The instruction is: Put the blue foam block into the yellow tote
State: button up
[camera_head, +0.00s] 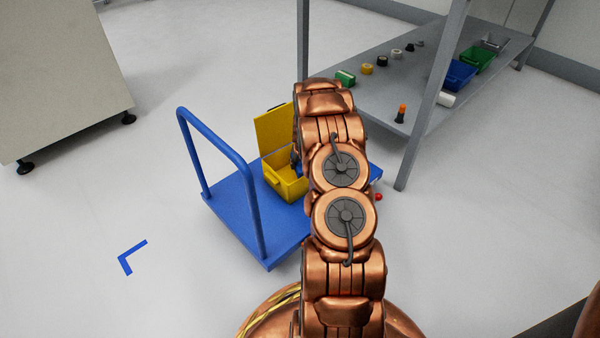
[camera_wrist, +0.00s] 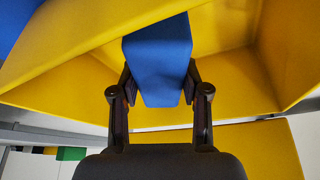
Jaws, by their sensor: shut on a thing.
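The yellow tote (camera_head: 283,188) stands on the blue cart with its lid (camera_head: 274,131) raised at the back. My gripper (camera_wrist: 160,84) is shut on the blue foam block (camera_wrist: 158,55), one finger on each side. In the wrist view the block is surrounded by the tote's yellow walls (camera_wrist: 280,45), at or within its opening. I cannot tell whether the block touches the tote's floor. In the head view my arm hides most of my gripper and the tote's right side; only a bit of blue shows at the opening.
The blue cart (camera_head: 238,212) has an upright handle (camera_head: 250,180) on its left. A grey shelf (camera_head: 385,88) behind holds a blue bin (camera_head: 459,75), a green bin (camera_head: 479,60) and several small items. A grey cabinet (camera_head: 60,75) stands at left.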

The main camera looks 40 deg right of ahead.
jog(key=shift+f+b, duration=0.75)
jog(key=shift+f, duration=1.1)
jog(key=shift+f, duration=0.15)
jog(key=o, duration=1)
jog(key=p+v, duration=0.4)
jog(key=v, duration=0.8)
jog(key=shift+p, duration=0.3)
